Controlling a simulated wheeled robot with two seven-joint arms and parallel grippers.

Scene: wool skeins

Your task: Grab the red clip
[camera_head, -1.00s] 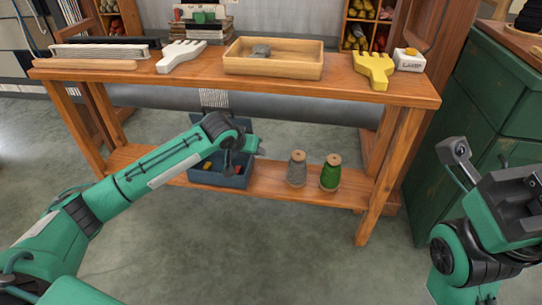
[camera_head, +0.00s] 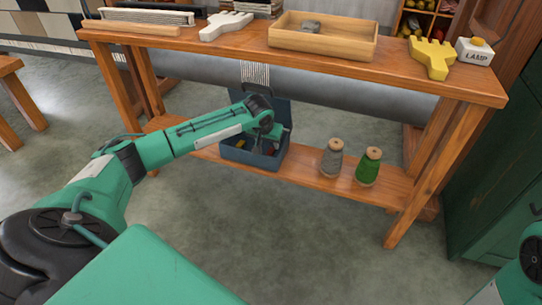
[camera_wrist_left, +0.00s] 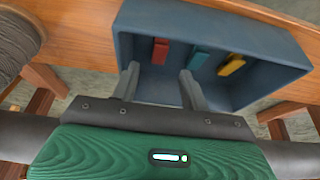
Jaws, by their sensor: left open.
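The red clip (camera_wrist_left: 160,51) lies inside the blue box (camera_wrist_left: 130,45) in the left wrist view, at the left of a teal clip (camera_wrist_left: 200,59) and a yellow clip (camera_wrist_left: 231,65). My left gripper (camera_wrist_left: 160,76) is open and empty; its two fingers reach over the box's near side. The red clip shows between the fingers, a little beyond their tips, untouched. In the head view the blue box (camera_head: 237,156) stands on the lower shelf, and my left gripper (camera_head: 270,138) is over it, hiding part of its inside. My right gripper is out of view.
A grey spool (camera_head: 331,160) and a green spool (camera_head: 368,168) stand on the shelf at the box's right. The tabletop (camera_head: 400,65) overhangs the shelf. It holds a wooden tray (camera_head: 300,40), a yellow comb (camera_head: 431,55) and a lamp button box (camera_head: 474,53).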

